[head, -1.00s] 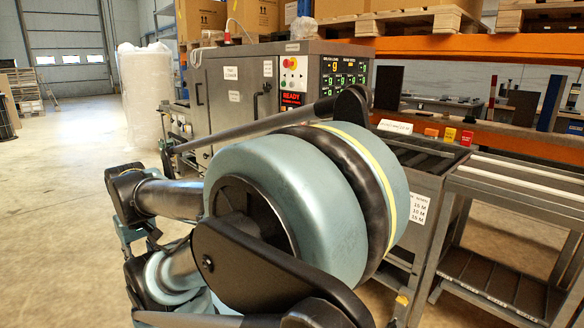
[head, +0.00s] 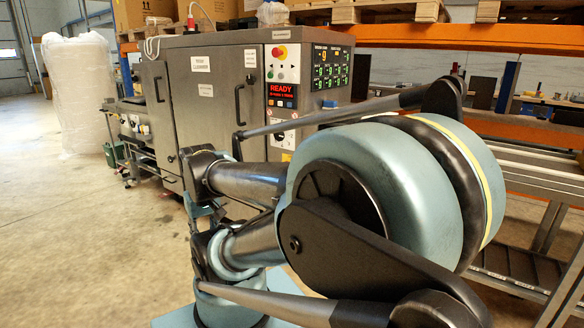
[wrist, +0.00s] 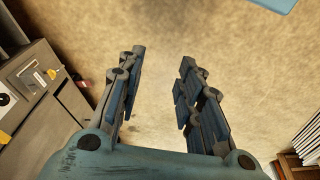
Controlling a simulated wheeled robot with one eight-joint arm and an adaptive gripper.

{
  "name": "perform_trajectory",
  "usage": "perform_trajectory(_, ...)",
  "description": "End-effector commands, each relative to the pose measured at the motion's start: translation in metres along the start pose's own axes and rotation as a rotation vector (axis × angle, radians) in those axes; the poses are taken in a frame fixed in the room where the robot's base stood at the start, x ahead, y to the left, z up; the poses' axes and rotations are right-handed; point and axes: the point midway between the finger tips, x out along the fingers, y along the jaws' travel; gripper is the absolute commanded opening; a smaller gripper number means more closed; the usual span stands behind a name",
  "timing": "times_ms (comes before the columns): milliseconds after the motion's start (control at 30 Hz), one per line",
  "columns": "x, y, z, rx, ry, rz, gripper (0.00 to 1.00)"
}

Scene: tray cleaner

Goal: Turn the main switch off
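The grey tray cleaner machine (head: 213,95) stands behind my arm in the head view. Its control panel has a white plate with a black rotary knob (head: 280,137), which looks like the main switch. My arm covers the area just below it. In the wrist view, my gripper (wrist: 163,55) is open, with two parted fingers and nothing between them. It points over bare floor. A white plate with a dark round part (wrist: 5,98) shows at the left edge of that view, to the left of the gripper. I cannot tell if it is the switch.
The panel also has a red emergency button on yellow (head: 280,52) and a red READY display (head: 281,90). A door handle (head: 239,104) sticks out on the machine front. A wrapped pallet (head: 80,95) stands at the left. The floor (head: 70,240) at the left is clear.

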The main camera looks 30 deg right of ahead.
Motion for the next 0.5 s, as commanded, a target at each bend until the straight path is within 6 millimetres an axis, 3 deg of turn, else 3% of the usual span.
perform_trajectory(233, 0.0, 0.0, 0.0, 0.0, 0.0, 0.0, 0.33)
perform_trajectory(367, -0.006, 0.002, 0.005, 0.007, 0.014, 0.006, 0.61)
perform_trajectory(500, -0.009, 0.013, -0.01, 0.053, 0.03, 0.042, 0.61)
